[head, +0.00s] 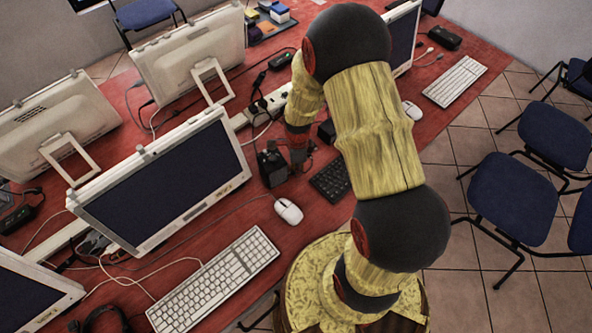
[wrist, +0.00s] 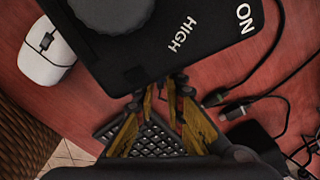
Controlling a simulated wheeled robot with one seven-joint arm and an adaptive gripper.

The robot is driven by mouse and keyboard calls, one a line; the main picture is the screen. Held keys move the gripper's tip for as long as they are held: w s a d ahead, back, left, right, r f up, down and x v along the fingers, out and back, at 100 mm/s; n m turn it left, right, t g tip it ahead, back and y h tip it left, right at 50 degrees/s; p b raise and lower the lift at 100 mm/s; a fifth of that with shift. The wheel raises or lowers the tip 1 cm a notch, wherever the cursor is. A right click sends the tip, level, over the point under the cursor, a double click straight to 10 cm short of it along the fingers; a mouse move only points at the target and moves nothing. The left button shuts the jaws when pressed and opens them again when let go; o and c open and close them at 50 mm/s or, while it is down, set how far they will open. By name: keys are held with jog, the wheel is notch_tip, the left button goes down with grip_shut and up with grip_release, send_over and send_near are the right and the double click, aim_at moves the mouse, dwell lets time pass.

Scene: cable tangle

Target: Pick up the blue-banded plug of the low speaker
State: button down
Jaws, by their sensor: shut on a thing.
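My gripper (wrist: 168,95) is shut in the wrist view, its yellow fingers close together around a small dark thing that I cannot make out. A black box (wrist: 206,62) lettered "HIGH" and "ON", with a round knob, is just beyond the fingertips; I cannot tell whether they touch it. No "LOW" lettering shows. Two dark cable ends (wrist: 236,111) lie on the red table to the right of the fingers; I see no blue band on them. In the head view, my gripper (head: 298,160) is beside a black box (head: 271,167), partly hidden by my arm.
A white mouse (wrist: 47,52) lies left of the box. A black keyboard (wrist: 150,138) lies below the fingers. Loose cables and a dark block (wrist: 255,138) lie to the right. A monitor (head: 165,180) and a white keyboard (head: 215,283) stand left on the red table.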

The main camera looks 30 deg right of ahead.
notch_tip(320, 180, up, 11)
jog(key=p, duration=0.3)
jog(key=w+d, duration=0.2)
jog(key=d, duration=0.7)
jog(key=w+d+p, duration=0.1)
jog(key=d, duration=0.9)
jog(key=shift+w+d, duration=0.15)
jog(key=shift+w, duration=0.25)
jog(key=shift+f, duration=0.1)
jog(key=c, duration=2.3)
grip_release()
jog(key=shift+c, duration=1.4)
grip_shut()
